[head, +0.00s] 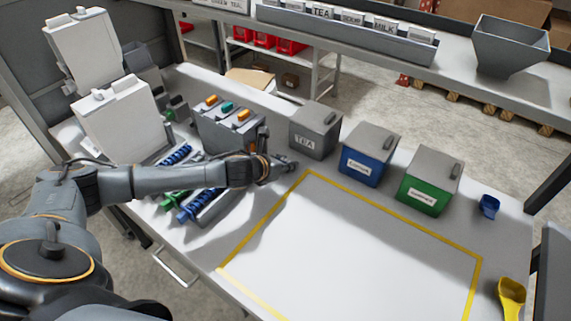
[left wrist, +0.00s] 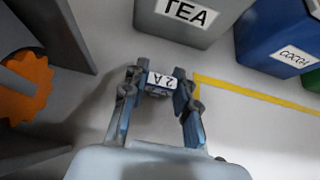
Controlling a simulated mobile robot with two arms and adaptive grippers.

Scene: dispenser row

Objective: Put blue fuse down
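My left gripper (head: 285,167) is low over the grey worktop, just right of the block with coloured tops and in front of the TEA bin. In the left wrist view my left gripper (left wrist: 160,85) has its two fingers close on both sides of a small fuse (left wrist: 160,80). The fuse has a white label reading "2 A" and sits between the fingertips, with bluish edges. Its underside is hidden, so I cannot tell whether it touches the worktop. In the head view the fuse is too small to make out. My right gripper is not in view.
The TEA bin (head: 315,130), blue bin (head: 367,155) and green bin (head: 428,181) stand behind a yellow-outlined clear area (head: 350,250). A block with orange and teal tops (head: 228,122) stands left. A blue scoop (head: 489,206) and yellow scoop (head: 511,297) lie right.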

